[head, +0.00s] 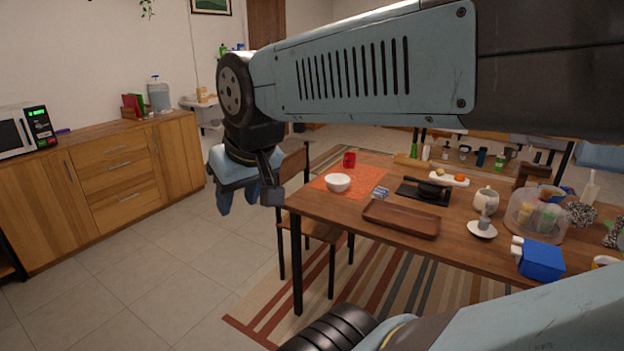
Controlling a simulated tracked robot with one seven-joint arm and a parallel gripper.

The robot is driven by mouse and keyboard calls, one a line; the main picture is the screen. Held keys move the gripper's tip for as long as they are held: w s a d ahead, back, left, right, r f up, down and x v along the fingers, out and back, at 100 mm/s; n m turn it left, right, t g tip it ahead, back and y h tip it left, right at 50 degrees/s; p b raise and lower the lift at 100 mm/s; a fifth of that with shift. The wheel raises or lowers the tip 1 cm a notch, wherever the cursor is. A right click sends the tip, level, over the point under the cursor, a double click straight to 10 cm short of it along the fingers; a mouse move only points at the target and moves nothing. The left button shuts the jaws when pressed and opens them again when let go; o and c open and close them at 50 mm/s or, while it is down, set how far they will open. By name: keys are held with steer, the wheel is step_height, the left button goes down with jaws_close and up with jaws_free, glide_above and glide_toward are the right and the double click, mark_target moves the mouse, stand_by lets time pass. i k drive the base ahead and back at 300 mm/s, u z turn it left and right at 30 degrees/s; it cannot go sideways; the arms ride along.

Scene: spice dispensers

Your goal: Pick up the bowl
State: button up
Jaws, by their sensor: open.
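A white bowl (338,183) sits upright on an orange mat (366,184) near the left end of the wooden table. My gripper (238,204) hangs at the end of my arm, left of the table and off its edge, pointing down. It is open, with nothing seen between its fingers. It is apart from the bowl, with a clear gap between them in the picture.
A red cup (349,160) stands behind the bowl. A brown tray (402,219), a small box (380,193) and a black pan (431,189) are to its right. A chair (312,206) stands by the table's left end. Floor is free at left.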

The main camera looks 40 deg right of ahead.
mark_target(335, 182)
steer(key=z, duration=0.4)
steer(key=i, duration=1.2)
steer(key=z, duration=0.6)
steer(key=i, duration=0.3)
steer(key=z, duration=0.2)
steer(key=k, duration=0.9)
steer(key=z, duration=0.2)
steer(key=i, duration=0.9)
steer(key=u, duration=0.1)
